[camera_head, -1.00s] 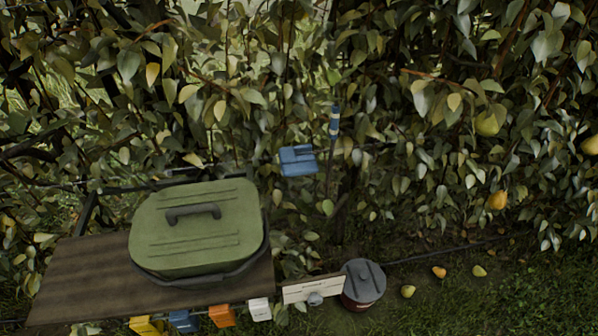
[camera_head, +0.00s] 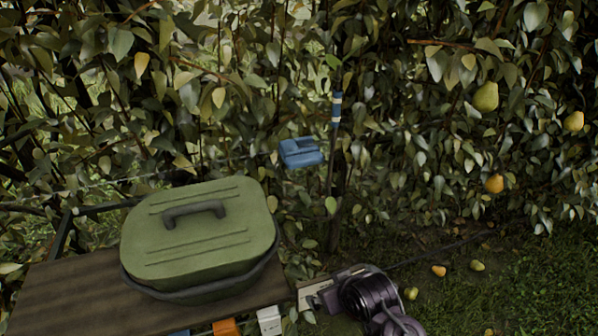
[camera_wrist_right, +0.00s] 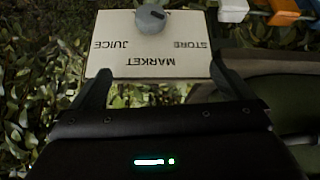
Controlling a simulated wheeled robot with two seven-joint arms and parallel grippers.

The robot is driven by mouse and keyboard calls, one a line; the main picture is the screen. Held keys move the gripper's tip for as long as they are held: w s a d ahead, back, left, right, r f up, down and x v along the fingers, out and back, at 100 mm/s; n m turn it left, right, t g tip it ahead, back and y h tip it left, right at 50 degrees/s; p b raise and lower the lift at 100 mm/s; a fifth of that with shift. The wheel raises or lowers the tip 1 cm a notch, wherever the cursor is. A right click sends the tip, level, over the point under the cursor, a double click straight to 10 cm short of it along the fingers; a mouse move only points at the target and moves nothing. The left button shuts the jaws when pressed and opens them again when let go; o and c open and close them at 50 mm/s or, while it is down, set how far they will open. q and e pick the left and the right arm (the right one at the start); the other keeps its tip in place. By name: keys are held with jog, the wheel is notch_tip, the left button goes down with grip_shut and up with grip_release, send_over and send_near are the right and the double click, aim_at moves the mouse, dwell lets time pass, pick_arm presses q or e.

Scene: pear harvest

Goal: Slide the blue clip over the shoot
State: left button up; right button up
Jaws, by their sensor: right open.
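A blue clip-like block (camera_head: 300,152) sits at the wire against the foliage, left of an upright shoot (camera_head: 336,125) with blue and white bands; the two are apart in the picture. Another blue piece (camera_head: 180,333) barely shows under the table's front edge, and a blue one is in the right wrist view (camera_wrist_right: 314,5). I cannot tell which is the task's clip. My right gripper (camera_wrist_right: 158,82) is open and empty, its fingers on either side of the lower part of a lettered board (camera_wrist_right: 155,45). In the head view my right arm is low, far below the clip and shoot. My left gripper is out of view.
A green lidded box (camera_head: 200,235) stands on a wooden table (camera_head: 70,300). Orange (camera_head: 226,327) and white (camera_head: 269,320) pieces hang along its front edge. The board has a grey knob (camera_wrist_right: 150,17). Pears hang at right (camera_head: 486,96) and lie on the grass (camera_head: 477,266).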

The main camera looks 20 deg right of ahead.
jog(key=w+r+t, duration=0.5)
jog(key=w+r, duration=0.1)
jog(key=w, duration=0.4)
jog(key=m+t, duration=0.1)
jog(key=t, duration=0.5)
send_near(307, 162)
jog(key=w, duration=0.4)
jog(key=shift+w, duration=0.2)
jog(key=shift+w+a+f, duration=0.1)
jog(key=shift+w, duration=1.65)
jog(key=shift+w+a, duration=0.1)
jog(key=shift+w, duration=1.7)
